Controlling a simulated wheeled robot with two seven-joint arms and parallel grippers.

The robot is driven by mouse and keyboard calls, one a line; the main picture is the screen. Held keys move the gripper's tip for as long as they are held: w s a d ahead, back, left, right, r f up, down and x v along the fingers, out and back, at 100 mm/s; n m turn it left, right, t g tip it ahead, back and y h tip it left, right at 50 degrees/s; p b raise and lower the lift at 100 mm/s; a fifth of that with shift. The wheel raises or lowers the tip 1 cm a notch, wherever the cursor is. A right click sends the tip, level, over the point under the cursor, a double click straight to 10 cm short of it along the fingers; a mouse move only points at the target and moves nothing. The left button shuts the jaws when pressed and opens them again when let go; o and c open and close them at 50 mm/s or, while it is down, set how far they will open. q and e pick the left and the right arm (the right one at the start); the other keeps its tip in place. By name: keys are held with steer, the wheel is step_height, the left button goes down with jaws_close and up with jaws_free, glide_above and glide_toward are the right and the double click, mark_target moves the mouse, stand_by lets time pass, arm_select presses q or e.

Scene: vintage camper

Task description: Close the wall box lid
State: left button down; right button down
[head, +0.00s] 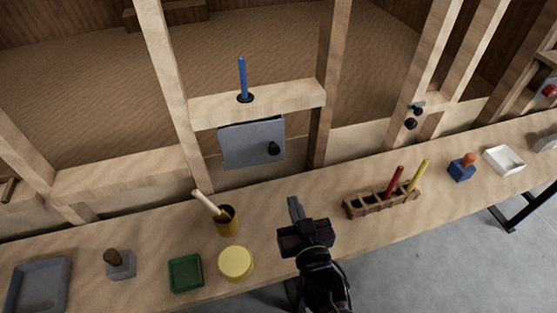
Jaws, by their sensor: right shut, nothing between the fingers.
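The wall box (237,149) is fixed to the wooden frame at the back of the bench, below a crosspiece. Its grey front panel, which looks like the lid, faces me and carries a dark round knob (274,148). The panel's top edge looks slightly tilted; I cannot tell whether it is fully closed. My right gripper (294,203) is over the bench, below and to the right of the box, apart from it. Its fingers are together and hold nothing. My left gripper is not in view.
A blue stick (242,77) stands in the crosspiece (290,97) above the box. On the bench are a brown cup (228,226) with a handle, a yellow round lid (236,263), a green tray (186,273) and a wooden rack (372,205). Bench between gripper and box is clear.

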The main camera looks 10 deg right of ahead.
mark_target(276, 152)
steer(key=shift+t, duration=0.4)
steer(key=w+p, duration=0.1)
steer(key=w, duration=0.3)
steer(key=w+a+p, duration=0.1)
steer(key=w, duration=0.4)
steer(key=w+a+p, duration=0.1)
steer(key=w, duration=0.3)
steer(key=shift+w+a+r, duration=0.1)
steer(key=shift+w+r, duration=0.2)
